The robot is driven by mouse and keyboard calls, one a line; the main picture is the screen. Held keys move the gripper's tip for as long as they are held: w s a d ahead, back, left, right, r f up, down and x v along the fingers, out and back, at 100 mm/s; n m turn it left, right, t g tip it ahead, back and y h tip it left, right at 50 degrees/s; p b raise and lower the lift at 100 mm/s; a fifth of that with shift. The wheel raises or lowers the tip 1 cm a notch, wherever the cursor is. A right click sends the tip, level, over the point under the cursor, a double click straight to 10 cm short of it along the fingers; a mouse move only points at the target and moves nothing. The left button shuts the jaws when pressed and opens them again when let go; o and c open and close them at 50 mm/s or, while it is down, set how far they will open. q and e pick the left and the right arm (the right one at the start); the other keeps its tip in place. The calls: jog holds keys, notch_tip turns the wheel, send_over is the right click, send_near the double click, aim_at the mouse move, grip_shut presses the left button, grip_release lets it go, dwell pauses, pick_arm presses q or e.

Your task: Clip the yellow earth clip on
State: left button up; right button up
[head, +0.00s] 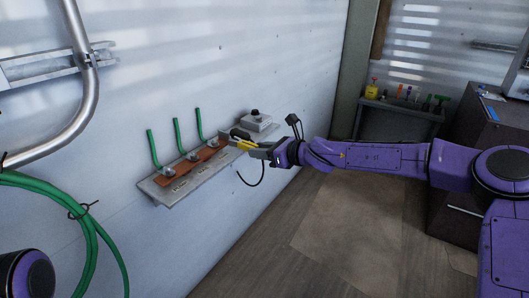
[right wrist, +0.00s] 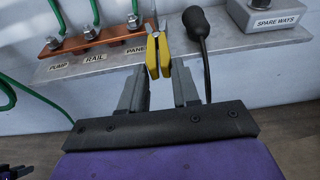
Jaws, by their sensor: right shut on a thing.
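The yellow earth clip (head: 245,144) is held in my right gripper (head: 262,151), whose fingers are shut on it. In the right wrist view the clip (right wrist: 158,56) stands between the two grey fingers (right wrist: 158,92), its metal jaws pointing away from me. The clip's tip is near the right end of the copper bar (head: 195,162), by the bolt (right wrist: 134,20) above the PANEL label. I cannot tell whether the clip touches the bar. In the right wrist view the bar (right wrist: 75,42) carries bolts with green wires. My left gripper is not in view.
The grey shelf (head: 172,194) under the bar is fixed to the white wall. A grey SPARE WAYS box (right wrist: 268,14) sits at its right end. A black cable (head: 257,184) hangs below my right gripper. A green hose (head: 92,235) hangs at left; floor is clear.

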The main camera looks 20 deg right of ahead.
jog(key=shift+w+a, duration=0.1)
dwell(0.4)
jog(key=shift+w+a, duration=0.65)
jog(key=shift+w, duration=0.15)
jog(key=o, duration=0.7)
